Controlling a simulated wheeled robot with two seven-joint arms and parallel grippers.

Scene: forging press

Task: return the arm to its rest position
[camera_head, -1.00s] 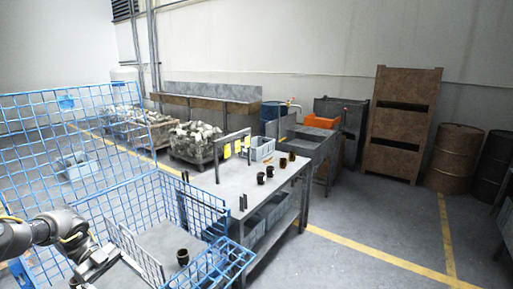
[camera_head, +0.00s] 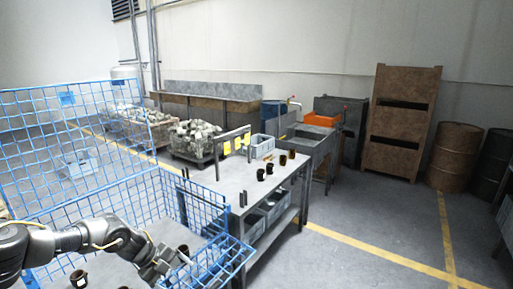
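My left arm comes in from the left, over the blue wire basket (camera_head: 150,192). Its gripper (camera_head: 160,272) is above the basket's floor, near the lower edge of the picture. The fingers are small and partly lost against the grey, so I cannot tell whether they are open or shut. A dark cup-like part (camera_head: 183,250) in the basket shows just beyond the gripper, partly hidden by it. Another dark part (camera_head: 78,279) is below the forearm. My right gripper is not in view.
A metal table (camera_head: 235,181) with several dark cup-like parts (camera_head: 269,169) and a grey bin (camera_head: 262,141) stands right of the basket. Behind are crates of scrap (camera_head: 195,138) and a rusty rack (camera_head: 400,125). The floor at right is clear, with yellow lines.

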